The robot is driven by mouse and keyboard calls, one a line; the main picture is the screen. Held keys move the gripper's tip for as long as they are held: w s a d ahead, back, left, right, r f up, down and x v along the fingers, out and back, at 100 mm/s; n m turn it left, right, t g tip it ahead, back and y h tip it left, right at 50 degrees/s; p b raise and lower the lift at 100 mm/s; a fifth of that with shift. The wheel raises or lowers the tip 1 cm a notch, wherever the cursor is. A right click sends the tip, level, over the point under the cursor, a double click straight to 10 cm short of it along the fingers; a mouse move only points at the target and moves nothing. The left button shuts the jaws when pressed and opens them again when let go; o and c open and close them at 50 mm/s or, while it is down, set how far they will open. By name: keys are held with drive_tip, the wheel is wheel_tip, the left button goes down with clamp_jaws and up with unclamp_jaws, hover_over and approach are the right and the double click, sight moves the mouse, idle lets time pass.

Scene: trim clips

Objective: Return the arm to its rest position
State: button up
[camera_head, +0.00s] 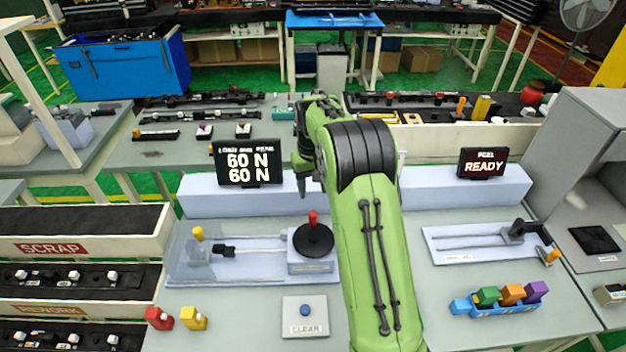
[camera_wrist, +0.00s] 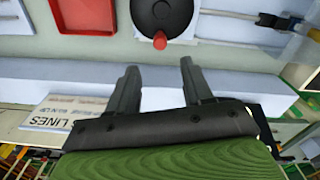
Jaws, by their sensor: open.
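My green arm rises from the bottom centre of the head view and bends at the top. My gripper (camera_head: 308,188) hangs from its end, left of the arm and in front of the grey-blue ledge (camera_head: 420,195). In the wrist view, my gripper's two dark fingers (camera_wrist: 157,68) are spread apart with nothing between them. The ledge lies behind them, and a black round dial with a red knob (camera_wrist: 165,15) is beyond the fingertips. The dial (camera_head: 314,240) also shows in the head view, below the gripper.
A "60 N" display (camera_head: 247,164) stands left of my gripper; a "READY" display (camera_head: 482,163) stands right. On the bench are a CLEAR button box (camera_head: 305,328), red (camera_head: 158,318) and yellow (camera_head: 193,318) clips, and a blue tray (camera_head: 462,307) with coloured clips. A red tray (camera_wrist: 85,28) shows in the wrist view.

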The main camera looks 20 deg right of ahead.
wheel_tip(320, 180, up, 3)
drive_tip(key=shift+f, duration=0.1)
idle(0.4)
drive_tip(key=s+a+r+t+b, duration=0.1)
drive_tip(key=s+a+r, duration=0.35)
drive_tip(key=s, duration=0.25)
drive_tip(key=s+a+r+t+b, duration=0.1)
drive_tip(key=s+a+r+t, duration=0.15)
drive_tip(key=s+r, duration=0.4)
drive_tip(key=s+a+f+t+b, duration=0.1)
drive_tip(key=s+a+f, duration=0.1)
drive_tip(key=s, duration=0.6)
drive_tip(key=s+a+f+n+t+b, duration=0.1)
drive_tip(key=s+f, duration=0.1)
drive_tip(key=s, duration=0.7)
drive_tip(key=shift+a+f+n, duration=0.3)
drive_tip(key=shift+a, duration=0.1)
